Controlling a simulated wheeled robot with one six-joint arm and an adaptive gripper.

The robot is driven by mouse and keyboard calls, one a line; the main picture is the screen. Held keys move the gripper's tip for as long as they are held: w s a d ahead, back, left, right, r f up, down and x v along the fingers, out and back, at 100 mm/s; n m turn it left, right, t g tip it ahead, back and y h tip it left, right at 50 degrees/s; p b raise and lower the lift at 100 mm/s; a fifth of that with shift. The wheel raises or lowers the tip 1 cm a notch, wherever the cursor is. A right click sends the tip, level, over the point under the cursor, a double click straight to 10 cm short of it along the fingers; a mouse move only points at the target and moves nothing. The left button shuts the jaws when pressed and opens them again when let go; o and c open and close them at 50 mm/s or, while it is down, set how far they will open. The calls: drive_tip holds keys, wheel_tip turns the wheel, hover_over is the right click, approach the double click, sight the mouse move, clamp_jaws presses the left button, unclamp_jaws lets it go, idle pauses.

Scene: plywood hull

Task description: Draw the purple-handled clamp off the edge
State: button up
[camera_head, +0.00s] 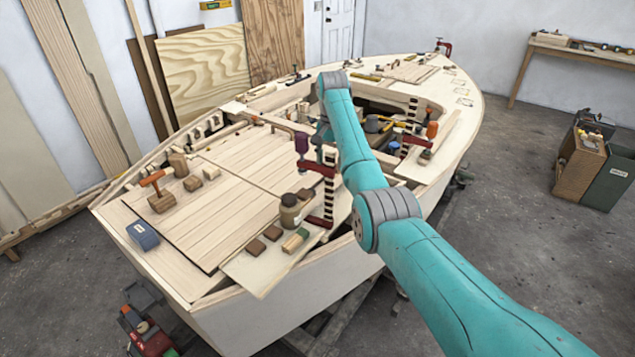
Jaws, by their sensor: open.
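The purple-handled clamp (328,196) stands upright at the near right edge of the boat deck, with a dark red frame. Its purple handle (302,143) points up at the left end of its upper arm. The lower arm is at the board's edge; I cannot tell whether it grips the board. My gripper (318,150) hangs from my teal arm just right of the purple handle, above the clamp's upper arm. It is open and small in view, partly merged with the clamp behind it. I cannot tell whether they touch.
A brown jar (290,212) and several small blocks stand left of the clamp. An orange-handled clamp (431,131) sits on the right edge. An orange-handled tool (153,181) and a blue box (143,236) lie on the left deck.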

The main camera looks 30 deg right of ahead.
clamp_jaws()
drive_tip(key=shift+s+d+r, duration=0.1)
drive_tip(key=shift+s+d, duration=0.15)
drive_tip(key=shift+s, duration=0.25)
drive_tip(key=shift+s+d+r, duration=0.1)
drive_tip(key=shift+s+d, duration=0.1)
drive_tip(key=shift+s, duration=0.45)
idle(0.4)
drive_tip(key=shift+s+d, duration=0.2)
drive_tip(key=shift+s, duration=0.3)
drive_tip(key=shift+s+d, duration=0.2)
drive_tip(key=shift+s, duration=0.25)
